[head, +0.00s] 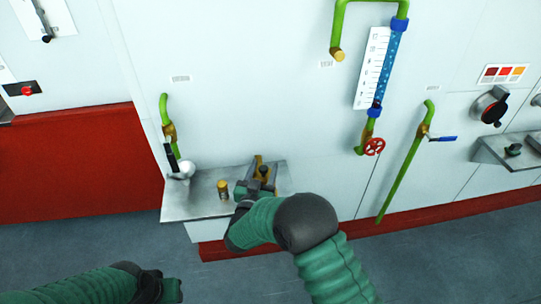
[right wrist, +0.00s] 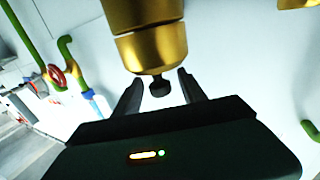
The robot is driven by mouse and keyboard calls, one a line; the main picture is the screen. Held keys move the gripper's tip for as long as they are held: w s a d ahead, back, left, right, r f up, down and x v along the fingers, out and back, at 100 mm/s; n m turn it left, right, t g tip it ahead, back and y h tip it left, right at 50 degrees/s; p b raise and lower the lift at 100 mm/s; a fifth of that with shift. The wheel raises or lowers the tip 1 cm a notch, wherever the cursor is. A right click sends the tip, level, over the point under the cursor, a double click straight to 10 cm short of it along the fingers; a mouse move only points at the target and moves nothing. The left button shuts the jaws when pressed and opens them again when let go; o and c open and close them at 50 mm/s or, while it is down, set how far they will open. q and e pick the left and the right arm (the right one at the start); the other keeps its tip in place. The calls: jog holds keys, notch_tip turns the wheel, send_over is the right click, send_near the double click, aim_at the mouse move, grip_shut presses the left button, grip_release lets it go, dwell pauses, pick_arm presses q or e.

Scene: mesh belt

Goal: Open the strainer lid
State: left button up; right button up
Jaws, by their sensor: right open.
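The strainer appears as a brass cylinder with a banded lower end (right wrist: 150,45) in the right wrist view. A small dark knob (right wrist: 158,87) sticks out of that end. My right gripper (right wrist: 158,92) is open, with one finger on each side of the knob; I cannot tell if they touch it. In the head view my right gripper (head: 262,180) is over the shelf, partly covering a brass fitting (head: 258,162). My left gripper (head: 172,290) is low at the bottom left, away from the shelf; its fingers are unclear.
A grey metal shelf (head: 200,207) juts from the white wall. A small brass piece (head: 223,190) and a white rounded object (head: 183,170) are on or near it. Green pipes with a red handwheel (head: 374,146) and a blue-handled valve (head: 442,138) stand to the right.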

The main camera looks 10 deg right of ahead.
jog(key=shift+w, duration=0.2)
jog(key=shift+s+a+r, duration=0.1)
jog(key=shift+s+r, duration=0.3)
jog(key=shift+c, duration=0.2)
jog(key=shift+w+a+f, duration=0.1)
jog(key=shift+a, duration=0.05)
jog(key=c, duration=0.5)
jog(key=shift+d, duration=0.3)
grip_shut()
jog(key=shift+a, duration=0.15)
